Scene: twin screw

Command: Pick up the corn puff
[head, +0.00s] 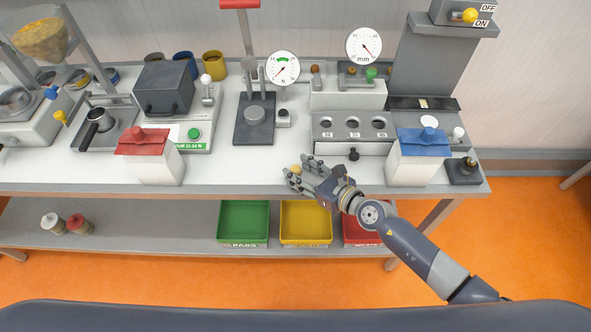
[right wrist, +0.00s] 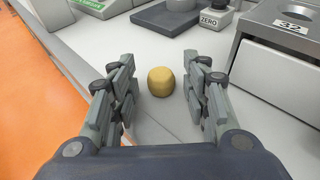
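The corn puff (right wrist: 161,81) is a small, round, tan piece on the light grey bench top. In the right wrist view it sits just ahead of and between my open fingers, with no finger seen touching it. In the head view the corn puff (head: 296,169) shows near the bench's front edge, partly hidden by my fingers. My right gripper (head: 298,180) is low over the bench; in the right wrist view its two fingers (right wrist: 160,98) are spread apart on either side of the puff. My left gripper is not in view.
A dark press plate (head: 243,128) and a ZERO button block (right wrist: 213,15) stand behind the puff. A red-lidded box (head: 155,170) and a blue-lidded box (head: 408,170) stand farther off. Bench left of the puff is clear.

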